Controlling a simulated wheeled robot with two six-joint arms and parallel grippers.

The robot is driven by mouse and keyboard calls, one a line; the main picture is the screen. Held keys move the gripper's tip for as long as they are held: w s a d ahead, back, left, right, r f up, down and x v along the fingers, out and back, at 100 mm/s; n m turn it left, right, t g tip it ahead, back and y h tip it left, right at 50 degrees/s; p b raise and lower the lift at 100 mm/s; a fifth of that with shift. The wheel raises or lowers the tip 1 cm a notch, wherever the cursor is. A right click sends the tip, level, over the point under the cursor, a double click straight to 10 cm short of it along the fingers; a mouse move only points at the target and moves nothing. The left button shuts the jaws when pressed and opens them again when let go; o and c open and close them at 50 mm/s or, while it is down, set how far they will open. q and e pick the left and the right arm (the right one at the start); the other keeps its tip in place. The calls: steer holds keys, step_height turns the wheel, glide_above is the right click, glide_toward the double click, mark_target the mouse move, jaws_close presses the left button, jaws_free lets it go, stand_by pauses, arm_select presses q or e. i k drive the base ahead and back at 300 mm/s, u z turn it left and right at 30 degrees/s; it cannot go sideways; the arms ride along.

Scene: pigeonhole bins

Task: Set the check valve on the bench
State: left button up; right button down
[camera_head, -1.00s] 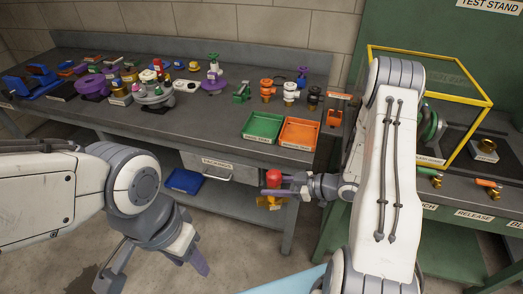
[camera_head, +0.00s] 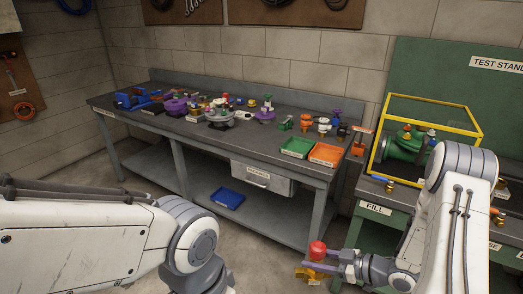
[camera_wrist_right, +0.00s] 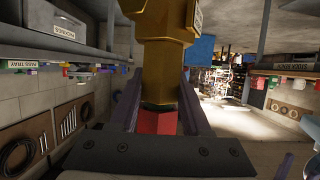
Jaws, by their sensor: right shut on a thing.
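A brass valve body (camera_head: 310,273) with a red end (camera_head: 317,250) is held in my right gripper (camera_head: 340,265), in front of the bench and below its top. In the right wrist view the brass body (camera_wrist_right: 158,60) stands between the two fingers, with the red part (camera_wrist_right: 157,122) lower between them; its label is not readable. I cannot tell for certain that it is the check valve. The grey bench (camera_head: 150,122) stands ahead, clear of the held valve. My left arm comes in at lower left, but its gripper is out of view.
The bench top holds many valves and fittings, a green tray (camera_head: 297,147) and an orange tray (camera_head: 326,154) near its right end. A grey drawer (camera_head: 262,178) hangs below; a blue tray (camera_head: 228,198) lies on the lower shelf. The test stand with a yellow frame (camera_head: 432,104) is at right.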

mark_target(260, 136)
steer(key=u, duration=1)
steer(key=i, duration=1.05)
steer(key=z, duration=0.3)
